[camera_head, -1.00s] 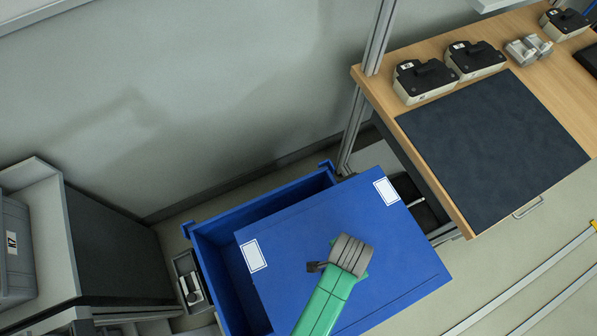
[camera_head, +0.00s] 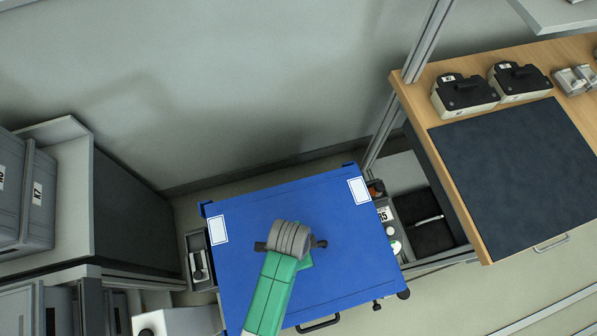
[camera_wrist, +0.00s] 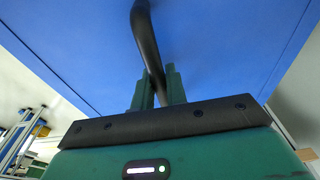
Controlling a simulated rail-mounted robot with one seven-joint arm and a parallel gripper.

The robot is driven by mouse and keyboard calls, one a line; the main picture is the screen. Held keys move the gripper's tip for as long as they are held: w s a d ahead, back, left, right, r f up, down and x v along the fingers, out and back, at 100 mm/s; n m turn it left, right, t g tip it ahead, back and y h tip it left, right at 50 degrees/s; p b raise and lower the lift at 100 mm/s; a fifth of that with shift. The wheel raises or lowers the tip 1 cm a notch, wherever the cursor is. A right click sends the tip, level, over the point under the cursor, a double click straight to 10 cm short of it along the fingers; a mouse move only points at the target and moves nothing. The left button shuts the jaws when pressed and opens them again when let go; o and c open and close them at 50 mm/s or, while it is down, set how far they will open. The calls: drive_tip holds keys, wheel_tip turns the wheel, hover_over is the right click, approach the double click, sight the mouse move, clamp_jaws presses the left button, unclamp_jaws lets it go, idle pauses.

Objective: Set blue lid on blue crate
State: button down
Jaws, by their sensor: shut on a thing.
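The blue lid (camera_head: 340,215) is a flat panel with two white labels at its far corners and a dark bar handle (camera_head: 262,246). In the head view it lies over the blue crate (camera_head: 205,208), hiding almost all of it; only bits of the crate's far corners show. I cannot tell whether the lid touches the rim. My gripper is over the middle of the lid, its fingertips hidden there by my wrist. In the wrist view my gripper (camera_wrist: 157,88) is shut on the dark handle (camera_wrist: 147,35), with the lid's blue face (camera_wrist: 70,40) filling the background.
A wooden workbench (camera_head: 410,95) with a dark mat (camera_head: 515,170) and black-topped boxes (camera_head: 465,93) stands at the right, its post close to the crate. Grey bins (camera_head: 25,195) on a shelf stand at the left. A wall is behind. Clear floor shows at lower right.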

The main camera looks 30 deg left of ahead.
drive_tip(key=shift+a, duration=0.4)
drive_tip(key=shift+s+a+f+b, duration=0.1)
drive_tip(key=shift+f+b, duration=0.2)
drive_tip(key=shift+f, duration=0.6)
drive_tip(key=shift+s+a+f+b, duration=0.1)
drive_tip(key=shift+f+b, duration=0.15)
drive_tip(key=shift+f, duration=0.6)
drive_tip(key=shift+f, duration=0.1)
drive_tip(key=c, duration=1.4)
unclamp_jaws()
drive_tip(key=r+p, duration=0.1)
drive_tip(key=r, duration=0.3)
drive_tip(key=s+r+p, duration=0.1)
drive_tip(key=r, duration=0.3)
drive_tip(key=a+r+p, duration=0.1)
drive_tip(key=r, duration=0.3)
drive_tip(key=shift+s, duration=0.15)
